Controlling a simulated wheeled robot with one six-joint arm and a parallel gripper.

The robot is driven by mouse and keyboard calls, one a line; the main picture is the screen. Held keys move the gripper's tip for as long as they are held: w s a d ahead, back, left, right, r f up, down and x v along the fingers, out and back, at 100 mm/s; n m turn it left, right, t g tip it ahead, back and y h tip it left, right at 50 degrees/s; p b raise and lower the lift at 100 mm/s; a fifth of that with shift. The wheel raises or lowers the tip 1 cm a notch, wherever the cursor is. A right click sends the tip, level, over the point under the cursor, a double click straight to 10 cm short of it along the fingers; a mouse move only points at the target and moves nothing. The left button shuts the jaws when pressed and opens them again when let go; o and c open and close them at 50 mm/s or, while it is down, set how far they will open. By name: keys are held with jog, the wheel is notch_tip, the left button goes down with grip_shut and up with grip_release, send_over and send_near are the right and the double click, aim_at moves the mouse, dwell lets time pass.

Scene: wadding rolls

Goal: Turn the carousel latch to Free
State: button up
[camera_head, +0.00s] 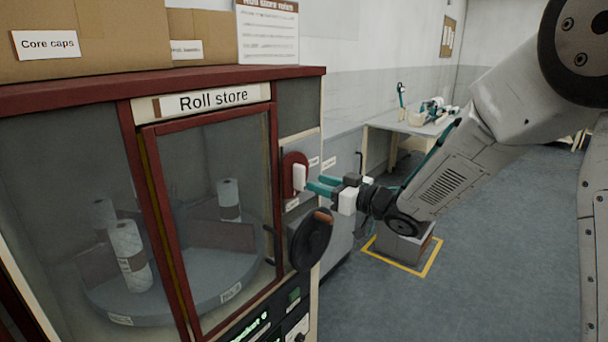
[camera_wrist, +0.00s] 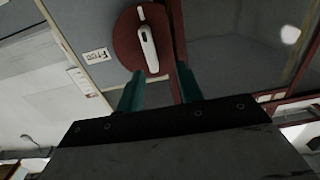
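The carousel latch is a red round plate (camera_head: 288,166) with a white handle (camera_head: 299,178) on the panel right of the cabinet door. The plate (camera_wrist: 128,40) and handle (camera_wrist: 148,48) also show in the wrist view. The handle stands roughly upright in the head view. In the wrist view a "Free" label (camera_wrist: 97,55) lies left of the plate, and the handle does not point at it. My gripper (camera_head: 314,185) is at the latch, its teal fingers apart. In the wrist view my gripper (camera_wrist: 160,84) is open and empty, with the handle's lower end between and beyond the fingertips.
The red-framed Roll store cabinet (camera_head: 205,104) holds white rolls (camera_head: 130,255) on a grey carousel (camera_head: 190,292) behind glass. A black handwheel (camera_head: 311,240) juts out just below my gripper. A workbench (camera_head: 408,124) stands behind. Floor on the right is clear.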

aim_at(304, 175)
jog(key=x, duration=0.2)
jog(key=w+x, duration=0.1)
jog(key=x, duration=0.1)
jog(key=d+x, duration=0.1)
jog(key=x, duration=0.1)
jog(key=shift+w+a, duration=0.3)
jog(key=shift+w, duration=0.05)
grip_shut()
jog(key=shift+a, duration=0.15)
